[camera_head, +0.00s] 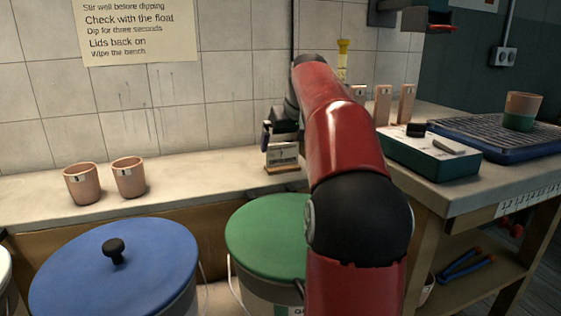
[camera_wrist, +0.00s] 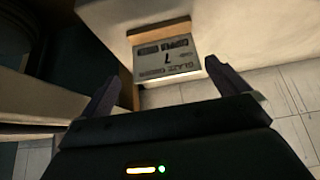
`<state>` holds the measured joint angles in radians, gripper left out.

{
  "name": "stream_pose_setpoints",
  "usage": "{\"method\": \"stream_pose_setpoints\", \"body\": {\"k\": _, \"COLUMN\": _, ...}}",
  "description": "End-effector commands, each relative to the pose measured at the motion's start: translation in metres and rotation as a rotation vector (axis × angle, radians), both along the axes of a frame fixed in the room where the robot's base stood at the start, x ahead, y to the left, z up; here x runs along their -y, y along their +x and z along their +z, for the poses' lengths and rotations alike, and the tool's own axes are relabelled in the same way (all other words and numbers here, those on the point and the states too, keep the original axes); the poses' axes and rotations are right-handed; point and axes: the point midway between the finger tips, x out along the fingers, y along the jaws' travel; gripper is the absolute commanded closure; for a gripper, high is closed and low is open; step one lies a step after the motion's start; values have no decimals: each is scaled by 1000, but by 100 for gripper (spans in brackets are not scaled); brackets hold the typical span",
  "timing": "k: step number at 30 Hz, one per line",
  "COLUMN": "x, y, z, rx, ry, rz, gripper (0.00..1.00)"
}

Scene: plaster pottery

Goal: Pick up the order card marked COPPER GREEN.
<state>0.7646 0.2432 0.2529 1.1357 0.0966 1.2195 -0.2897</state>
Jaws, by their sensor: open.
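A small pale order card (camera_head: 284,154) stands in a wooden holder (camera_head: 284,169) on the bench against the tiled wall. In the wrist view the card (camera_wrist: 168,68) appears upside down with a 7, a dark band and small print; I cannot surely read COPPER GREEN. Its wooden holder (camera_wrist: 158,33) shows beyond it. My gripper (camera_wrist: 161,76) is open, with one finger on each side of the card and nothing gripped. In the head view my gripper (camera_head: 271,142) is at the card, partly hidden behind my red arm.
Two clay cups (camera_head: 105,181) stand left on the bench. A blue-lidded bucket (camera_head: 110,275) and a green-lidded bucket (camera_head: 267,236) stand in front. On the right are a green box (camera_head: 428,155), a blue tray with a rack (camera_head: 490,135) and a two-tone cup (camera_head: 521,110).

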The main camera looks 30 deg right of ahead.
Motion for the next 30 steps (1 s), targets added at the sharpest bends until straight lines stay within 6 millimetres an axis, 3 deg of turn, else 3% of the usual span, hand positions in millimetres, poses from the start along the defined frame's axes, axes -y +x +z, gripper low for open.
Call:
{"method": "stream_pose_setpoints", "body": {"k": 13, "x": 2, "y": 32, "z": -46, "rx": -1, "ry": 3, "rz": 0, "gripper": 0}}
{"method": "stream_pose_setpoints", "body": {"k": 21, "x": 3, "y": 35, "z": -50, "rx": -1, "ry": 1, "rz": -1, "gripper": 0}}
{"method": "stream_pose_setpoints", "body": {"k": 30, "x": 2, "y": 35, "z": -50, "rx": -1, "ry": 1, "rz": -1, "gripper": 38}}
